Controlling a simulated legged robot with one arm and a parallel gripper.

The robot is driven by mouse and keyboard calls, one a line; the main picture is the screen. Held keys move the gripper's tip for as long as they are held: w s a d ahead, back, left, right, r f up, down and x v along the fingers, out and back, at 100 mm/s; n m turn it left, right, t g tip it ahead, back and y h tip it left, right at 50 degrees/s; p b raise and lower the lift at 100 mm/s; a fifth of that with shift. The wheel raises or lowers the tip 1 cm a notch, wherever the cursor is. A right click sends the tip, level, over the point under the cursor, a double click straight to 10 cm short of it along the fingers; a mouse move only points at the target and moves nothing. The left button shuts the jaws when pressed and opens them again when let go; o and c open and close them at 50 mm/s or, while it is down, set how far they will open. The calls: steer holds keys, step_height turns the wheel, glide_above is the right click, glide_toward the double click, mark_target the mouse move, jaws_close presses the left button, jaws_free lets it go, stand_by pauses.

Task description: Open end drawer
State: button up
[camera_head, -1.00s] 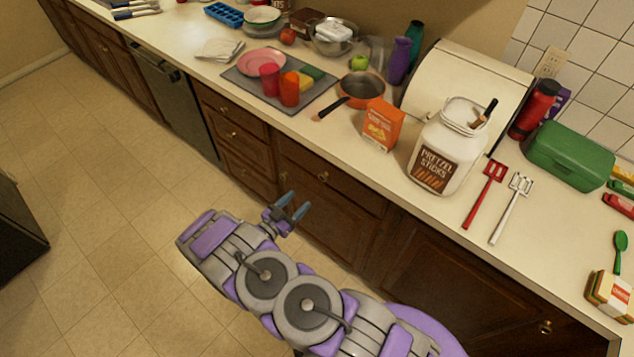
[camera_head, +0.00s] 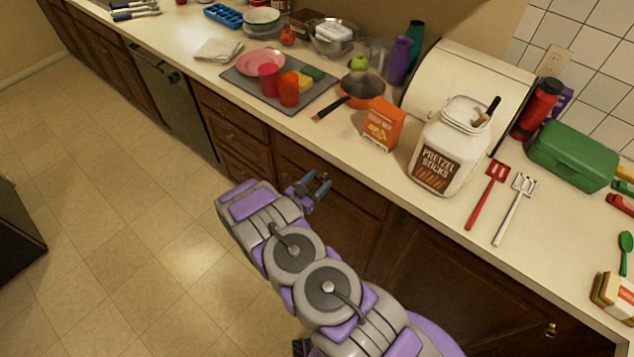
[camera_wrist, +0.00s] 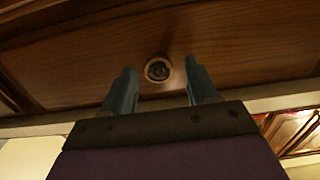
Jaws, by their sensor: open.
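A wooden drawer front (camera_wrist: 110,60) fills the upper part of the wrist view, with a round metal knob (camera_wrist: 158,69) near its middle. My gripper (camera_wrist: 161,82) is open, and its two fingers reach toward the drawer with the knob between and just beyond their tips in the picture. I cannot tell whether the fingers touch the drawer front. In the head view my gripper (camera_head: 316,182) is in front of the top drawer (camera_head: 350,189) below the pan and the orange box, and it hides that knob. The drawer looks shut.
The counter above holds an orange box (camera_head: 383,125), a pretzel jar (camera_head: 447,150) and a pan (camera_head: 362,90) near its front edge. A stack of drawers (camera_head: 236,140) and a dark dishwasher (camera_head: 173,100) are to the left. The tiled floor (camera_head: 120,220) is clear.

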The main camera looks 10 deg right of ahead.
jaws_close()
stand_by(0.3)
steer(key=shift+a, duration=0.1)
